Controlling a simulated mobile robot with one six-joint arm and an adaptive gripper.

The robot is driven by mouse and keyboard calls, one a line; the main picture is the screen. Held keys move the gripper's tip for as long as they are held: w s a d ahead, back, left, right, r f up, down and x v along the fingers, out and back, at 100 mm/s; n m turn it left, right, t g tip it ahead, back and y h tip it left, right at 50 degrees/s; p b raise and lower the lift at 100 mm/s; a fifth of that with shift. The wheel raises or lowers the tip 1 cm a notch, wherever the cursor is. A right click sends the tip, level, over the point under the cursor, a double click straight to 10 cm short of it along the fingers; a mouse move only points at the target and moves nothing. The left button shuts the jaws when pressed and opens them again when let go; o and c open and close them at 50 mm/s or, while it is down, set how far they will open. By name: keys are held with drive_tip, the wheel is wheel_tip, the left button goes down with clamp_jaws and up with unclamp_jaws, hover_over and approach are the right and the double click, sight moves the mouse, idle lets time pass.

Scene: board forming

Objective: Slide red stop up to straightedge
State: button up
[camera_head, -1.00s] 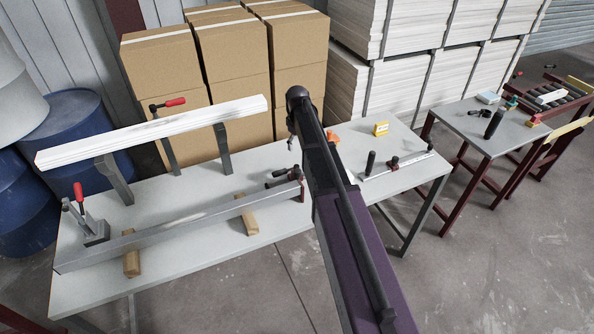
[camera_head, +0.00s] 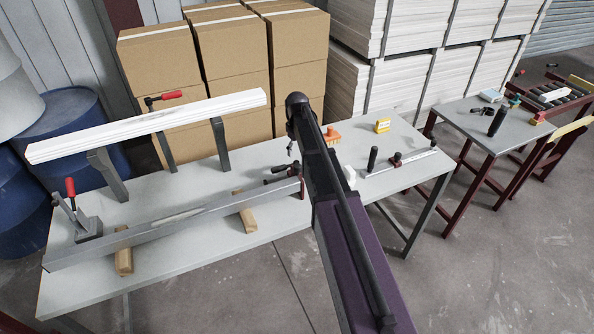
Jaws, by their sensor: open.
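The long grey straightedge (camera_head: 170,231) lies slantwise across two wooden blocks on the table. A dark red upright piece (camera_head: 302,187), which looks like the red stop, stands at its right end, close to my arm. I cannot tell whether the two touch. My arm crosses the middle of the view and hides the table behind it. Only a small grey part of what looks like my gripper (camera_head: 291,148) shows at the arm's left edge, above and left of the red piece. It appears apart from it; the rest of the gripper is hidden.
A white board (camera_head: 150,127) rests on grey stands at the back. A red-handled clamp (camera_head: 88,225) stands at the left. A bar tool (camera_head: 400,160), yellow box (camera_head: 382,126), orange brush (camera_head: 332,136) and white block (camera_head: 350,176) lie right. Cartons (camera_head: 160,70) stand behind.

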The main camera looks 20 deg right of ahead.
sight(297, 165)
drive_tip(key=shift+f+b, duration=3.8)
drive_tip(key=shift+f, duration=0.3)
